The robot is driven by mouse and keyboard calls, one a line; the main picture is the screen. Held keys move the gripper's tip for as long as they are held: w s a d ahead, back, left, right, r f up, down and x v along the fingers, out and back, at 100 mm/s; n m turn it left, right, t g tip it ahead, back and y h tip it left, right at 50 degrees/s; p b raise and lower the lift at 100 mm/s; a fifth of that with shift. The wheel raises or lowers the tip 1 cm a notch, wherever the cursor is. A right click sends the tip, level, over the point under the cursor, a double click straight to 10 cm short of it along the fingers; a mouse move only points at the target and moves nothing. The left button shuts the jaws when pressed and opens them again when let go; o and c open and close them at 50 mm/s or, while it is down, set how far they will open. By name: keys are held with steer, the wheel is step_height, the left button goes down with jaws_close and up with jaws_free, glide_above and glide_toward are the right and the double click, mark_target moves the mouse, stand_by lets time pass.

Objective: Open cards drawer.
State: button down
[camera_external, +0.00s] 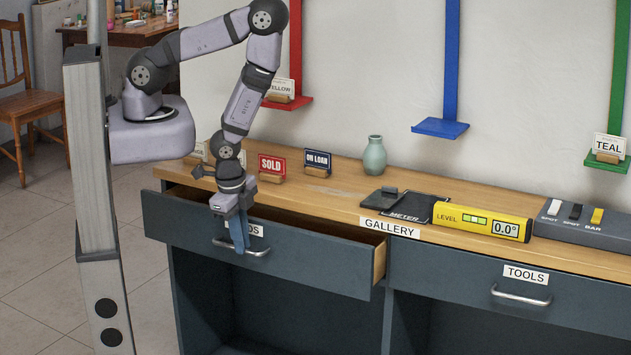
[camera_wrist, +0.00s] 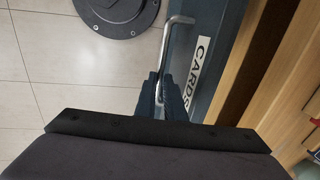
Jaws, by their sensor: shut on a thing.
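The cards drawer (camera_external: 310,262) is the left drawer of the dark blue bench, and it stands pulled partly out, with its wooden side and a dark gap behind its front showing. Its white CARDS label (camera_wrist: 202,66) is partly covered by my gripper in the external view. The metal bar handle (camera_wrist: 170,50) is on the drawer front. My gripper (camera_external: 240,244) points down at the drawer front, and its fingers are shut on the handle. In the wrist view the dark fingers (camera_wrist: 155,98) sit at the near part of the handle.
The shut tools drawer (camera_external: 510,292) is to the right. On the bench top stand a SOLD sign (camera_external: 271,165), an ON LOAN sign (camera_external: 317,160), a green vase (camera_external: 375,157), a black meter (camera_external: 408,206), a yellow level (camera_external: 482,220) and a switch box (camera_external: 582,222). Floor in front is clear.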

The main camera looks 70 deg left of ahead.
steer(key=shift+w, duration=0.1)
steer(key=c, duration=1.8)
jaws_free()
steer(key=shift+c, duration=0.2)
steer(key=shift+r, duration=0.1)
step_height(320, 180, up, 7)
steer(key=s+p, duration=0.1)
steer(key=p, duration=0.6)
steer(key=shift+d, duration=0.45)
